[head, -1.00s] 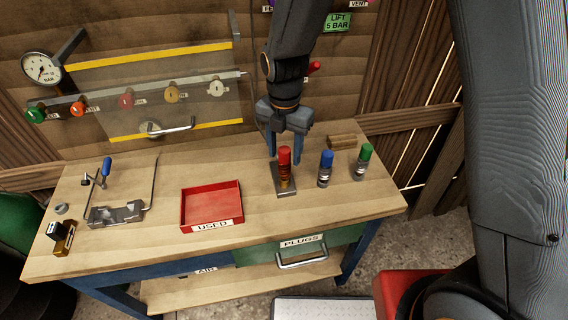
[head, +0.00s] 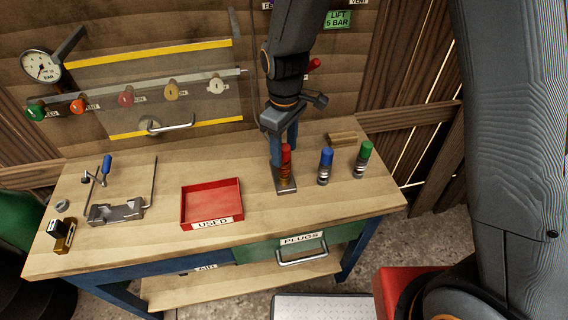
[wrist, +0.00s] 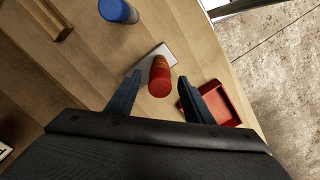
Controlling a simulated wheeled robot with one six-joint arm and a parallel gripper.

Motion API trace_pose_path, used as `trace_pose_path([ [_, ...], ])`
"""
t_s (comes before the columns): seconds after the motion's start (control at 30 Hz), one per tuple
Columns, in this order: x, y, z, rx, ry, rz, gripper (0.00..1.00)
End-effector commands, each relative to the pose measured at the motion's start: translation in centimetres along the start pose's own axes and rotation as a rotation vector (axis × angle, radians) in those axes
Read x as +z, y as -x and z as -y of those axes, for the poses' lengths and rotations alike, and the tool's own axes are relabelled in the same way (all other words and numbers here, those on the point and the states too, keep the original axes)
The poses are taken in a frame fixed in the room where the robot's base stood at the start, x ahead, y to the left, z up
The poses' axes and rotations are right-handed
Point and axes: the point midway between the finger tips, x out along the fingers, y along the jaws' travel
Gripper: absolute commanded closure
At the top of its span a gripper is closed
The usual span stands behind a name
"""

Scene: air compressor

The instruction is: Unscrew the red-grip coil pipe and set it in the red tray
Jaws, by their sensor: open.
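The red-grip coil pipe (head: 286,162) stands upright on a small metal plate (head: 286,187) on the workbench. It also shows in the wrist view (wrist: 159,78), its red top between and just beyond my fingertips. My gripper (head: 284,157) is open and points down around the pipe's upper part. The wrist view shows a gap between each finger and the pipe. In the head view the fingers partly overlap the pipe, so the lower contact is hidden. The red tray (head: 212,222), labelled USED, lies empty on the bench left of the pipe.
A blue-capped piece (head: 325,166) and a green-capped piece (head: 363,160) stand close to the right of the pipe. A wooden block (head: 342,138) lies behind them. A metal clamp fixture (head: 117,212) is at the left. Bare bench lies between the tray and the pipe.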

Motion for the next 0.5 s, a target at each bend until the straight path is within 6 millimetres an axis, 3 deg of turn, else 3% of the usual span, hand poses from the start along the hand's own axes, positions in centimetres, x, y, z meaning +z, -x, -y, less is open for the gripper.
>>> trace_pose_path([
  [0.17, 0.0, 0.0, 0.0, 0.0, -0.007, 0.0, 0.53],
  [0.43, 0.0, 0.0, 0.0, 0.0, -0.005, 0.0, 0.97],
  [0.5, 0.0, 0.0, 0.0, 0.0, -0.005, 0.0, 1.0],
])
